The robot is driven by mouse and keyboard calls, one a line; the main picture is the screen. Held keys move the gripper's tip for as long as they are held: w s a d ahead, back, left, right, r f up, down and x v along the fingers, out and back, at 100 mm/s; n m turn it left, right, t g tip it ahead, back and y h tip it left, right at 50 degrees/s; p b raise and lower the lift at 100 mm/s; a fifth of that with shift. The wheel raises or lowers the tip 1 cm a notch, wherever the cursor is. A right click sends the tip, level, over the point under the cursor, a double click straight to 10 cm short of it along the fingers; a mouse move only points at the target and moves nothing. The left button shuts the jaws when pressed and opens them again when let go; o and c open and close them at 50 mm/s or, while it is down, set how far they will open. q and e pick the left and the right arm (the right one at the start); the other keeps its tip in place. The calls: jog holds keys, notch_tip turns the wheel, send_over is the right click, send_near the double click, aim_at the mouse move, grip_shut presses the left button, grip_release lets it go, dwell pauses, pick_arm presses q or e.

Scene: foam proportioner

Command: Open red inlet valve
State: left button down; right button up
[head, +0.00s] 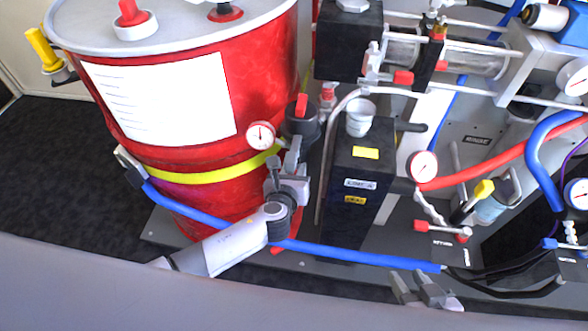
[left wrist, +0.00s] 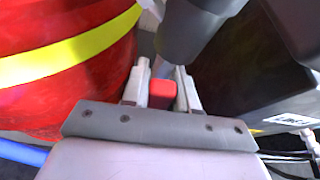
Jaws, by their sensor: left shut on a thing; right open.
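My left gripper (head: 290,168) reaches in between the red drum and a dark box in the head view. In the left wrist view, its two pale fingers (left wrist: 161,90) are shut on a red valve handle (left wrist: 161,94), one finger on each side. A grey pipe and a dark round part stand just beyond the handle. The held handle is hidden by my gripper in the head view. My right gripper (head: 420,288) is open and empty at the lower right, in front of the base plate.
The red drum (head: 255,95) with a yellow band stands at left. A pressure gauge (head: 261,135) and a red-topped fitting (head: 301,104) are close to my left gripper. The dark box (head: 345,215) is on its right. A blue hose (head: 350,256) crosses in front.

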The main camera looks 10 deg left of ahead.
pick_arm(q)
jog(key=c, duration=1)
grip_release()
jog(key=shift+o, duration=0.2)
jog(key=p+v, duration=0.2)
jog(key=v, duration=0.5)
jog(key=shift+p, duration=0.3)
pick_arm(e)
jog(key=shift+s+d+r, duration=0.15)
jog(key=shift+d+r, duration=0.1)
jog(key=shift+r, duration=0.5)
